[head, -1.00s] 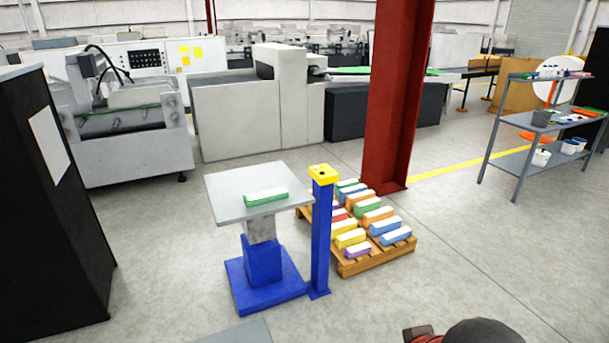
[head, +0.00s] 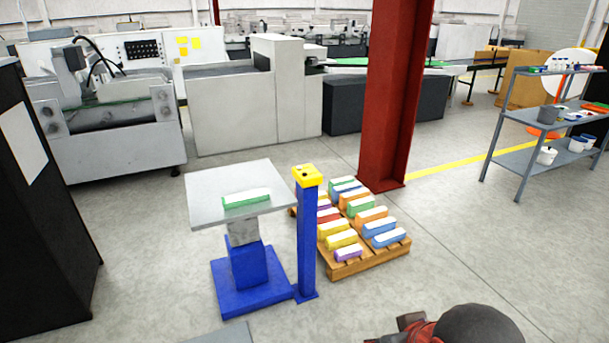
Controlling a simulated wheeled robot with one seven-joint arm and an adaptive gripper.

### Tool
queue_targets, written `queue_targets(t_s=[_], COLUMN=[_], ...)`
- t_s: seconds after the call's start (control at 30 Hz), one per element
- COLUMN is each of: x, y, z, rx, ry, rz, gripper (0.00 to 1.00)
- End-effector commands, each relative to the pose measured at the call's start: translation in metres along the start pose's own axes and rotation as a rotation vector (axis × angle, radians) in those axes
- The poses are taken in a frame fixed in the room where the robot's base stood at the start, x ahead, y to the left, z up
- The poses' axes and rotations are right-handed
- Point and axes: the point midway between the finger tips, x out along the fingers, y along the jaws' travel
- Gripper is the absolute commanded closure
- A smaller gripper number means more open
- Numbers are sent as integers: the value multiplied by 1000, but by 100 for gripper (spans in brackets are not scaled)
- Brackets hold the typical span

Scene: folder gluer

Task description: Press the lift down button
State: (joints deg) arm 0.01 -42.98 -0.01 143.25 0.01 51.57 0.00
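The lift's yellow button box (head: 309,178) sits on top of a blue post (head: 307,240) near the middle of the head view. Its top face carries small dark marks that look like buttons, too small to tell which is down. The lift table (head: 205,188) stands just left of the post, with a grey square top on a blue base (head: 250,270). A green and white bundle (head: 246,199) lies on the top. Part of my arm, dark and red, shows at the bottom right, well apart from the post. My gripper's fingers are not visible.
A wooden pallet (head: 350,266) with colourful bundles stands right behind the post. A red column (head: 392,110) rises behind it. A black cabinet (head: 45,230) stands at the left and a grey shelf rack (head: 527,160) at the right. The floor at front right is clear.

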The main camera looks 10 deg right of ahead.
Motion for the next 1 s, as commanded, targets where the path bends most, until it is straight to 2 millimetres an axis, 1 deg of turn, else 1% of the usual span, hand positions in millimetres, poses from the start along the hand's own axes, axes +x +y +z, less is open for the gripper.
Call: queue_targets(t_s=[0.07,0.43,1.0], x=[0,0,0], y=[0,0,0], z=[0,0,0], rx=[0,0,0], ry=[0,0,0], rz=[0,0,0], gripper=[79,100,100])
